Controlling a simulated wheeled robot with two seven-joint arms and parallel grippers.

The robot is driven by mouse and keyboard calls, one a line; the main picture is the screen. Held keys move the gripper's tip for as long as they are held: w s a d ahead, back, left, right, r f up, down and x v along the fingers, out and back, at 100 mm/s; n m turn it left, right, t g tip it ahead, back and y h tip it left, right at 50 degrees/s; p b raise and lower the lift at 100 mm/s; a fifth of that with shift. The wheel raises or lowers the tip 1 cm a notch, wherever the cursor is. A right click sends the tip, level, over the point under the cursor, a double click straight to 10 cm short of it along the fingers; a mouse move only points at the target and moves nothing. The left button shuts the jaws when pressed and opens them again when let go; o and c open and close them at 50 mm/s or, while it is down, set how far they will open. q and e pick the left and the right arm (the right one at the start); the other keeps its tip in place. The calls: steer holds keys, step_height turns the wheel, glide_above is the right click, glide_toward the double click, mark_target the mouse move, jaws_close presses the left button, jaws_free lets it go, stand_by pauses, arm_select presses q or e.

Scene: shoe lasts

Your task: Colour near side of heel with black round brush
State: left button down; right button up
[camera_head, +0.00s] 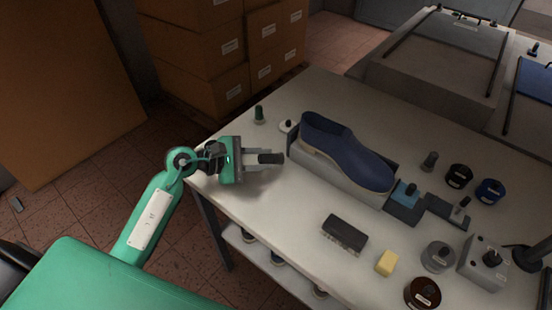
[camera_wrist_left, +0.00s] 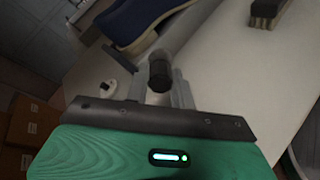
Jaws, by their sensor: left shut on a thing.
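A blue shoe (camera_head: 345,150) with a tan sole sits on a grey stand (camera_head: 335,178) on the white table; its heel (camera_head: 310,150) is at the left end. The shoe also shows at the top of the left wrist view (camera_wrist_left: 140,20). My left gripper (camera_head: 268,157) is just left of the heel end, shut on a dark round brush (camera_head: 271,158). The brush shows nearly end-on between the fingers in the left wrist view (camera_wrist_left: 160,74). I cannot tell whether it touches the stand or shoe. My right gripper is not in view.
A dark block brush (camera_head: 345,234), a yellow block (camera_head: 387,262) and several round tins (camera_head: 460,175) stand to the right. The table's near left part is clear.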

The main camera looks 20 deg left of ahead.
arm_select(q)
steer(key=shift+a+f, duration=0.15)
steer(key=shift+w, duration=0.4)
steer(key=w, duration=0.1)
steer(key=w+d, duration=0.1)
steer(key=w+p, duration=0.1)
steer(key=shift+w+d, duration=0.1)
steer(key=shift+d, duration=0.15)
steer(key=shift+w+d, duration=0.3)
steer(key=shift+w, duration=0.4)
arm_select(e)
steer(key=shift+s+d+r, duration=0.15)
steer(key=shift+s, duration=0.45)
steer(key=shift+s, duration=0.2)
arm_select(q)
steer(key=shift+w+d+b, duration=0.2)
steer(key=shift+w, duration=0.3)
steer(key=shift+w+d+b, duration=0.15)
steer(key=shift+w+b, duration=0.05)
steer(key=shift+w, duration=0.3)
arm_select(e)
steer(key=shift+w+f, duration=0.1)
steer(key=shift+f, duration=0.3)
